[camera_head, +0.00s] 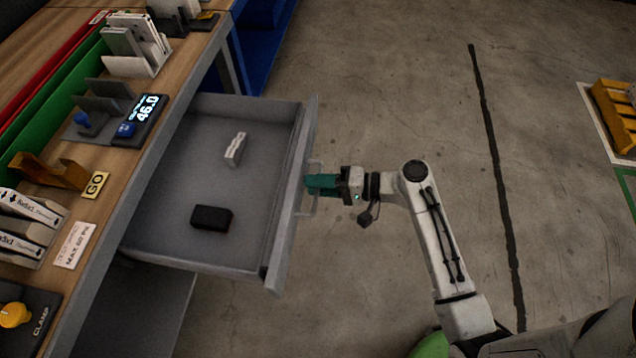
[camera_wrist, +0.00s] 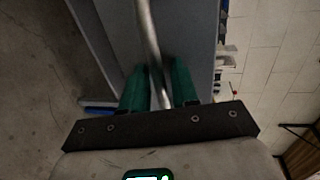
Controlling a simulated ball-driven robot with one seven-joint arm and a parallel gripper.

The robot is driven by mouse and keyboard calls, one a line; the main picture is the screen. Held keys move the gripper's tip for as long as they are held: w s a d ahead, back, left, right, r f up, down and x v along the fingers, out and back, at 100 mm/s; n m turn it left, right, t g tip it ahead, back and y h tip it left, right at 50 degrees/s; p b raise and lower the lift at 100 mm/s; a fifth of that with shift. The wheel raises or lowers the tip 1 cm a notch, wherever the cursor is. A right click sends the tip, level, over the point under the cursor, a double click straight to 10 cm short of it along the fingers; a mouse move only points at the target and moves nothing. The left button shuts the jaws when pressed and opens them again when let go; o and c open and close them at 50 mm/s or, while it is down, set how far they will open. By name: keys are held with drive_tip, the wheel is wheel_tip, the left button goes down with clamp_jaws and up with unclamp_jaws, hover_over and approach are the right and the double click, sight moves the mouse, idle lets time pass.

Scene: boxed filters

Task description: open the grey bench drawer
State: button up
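The grey bench drawer (camera_head: 180,180) stands pulled out from the bench, with its inside in view. A white item (camera_head: 235,149) and a black box-like item (camera_head: 211,217) lie on its floor. Its bar handle (camera_head: 314,200) sits on the front panel. My gripper (camera_head: 312,181), with green fingers, is at the handle. In the wrist view the handle bar (camera_wrist: 150,45) runs down between the two fingers (camera_wrist: 160,85). The fingers stand apart on either side of the bar; a gap shows, and I cannot tell whether either touches it.
The wooden bench (camera_head: 135,160) along the left carries a scale display (camera_head: 146,108), a GO sign (camera_head: 95,184), white boxes (camera_head: 25,225) and a yellow clamp knob (camera_head: 14,315). Clear concrete floor (camera_head: 400,90) lies right of the drawer. An orange rack (camera_head: 612,115) stands far right.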

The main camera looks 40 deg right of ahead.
drive_tip(key=b+v, duration=0.1)
drive_tip(key=v, duration=0.9)
drive_tip(key=shift+s+d, duration=0.2)
drive_tip(key=shift+s, duration=0.1)
drive_tip(key=shift+a, duration=0.1)
drive_tip(key=s+a+f+n+g+h, duration=0.5)
drive_tip(key=s+a+f+n+g, duration=0.25)
drive_tip(key=g, duration=0.25)
drive_tip(key=s+r+n+h, duration=0.1)
drive_tip(key=h, duration=0.1)
drive_tip(key=s+d+r+n+g+h, duration=0.1)
drive_tip(key=s+r+n+h, duration=0.1)
drive_tip(key=shift+g, duration=0.3)
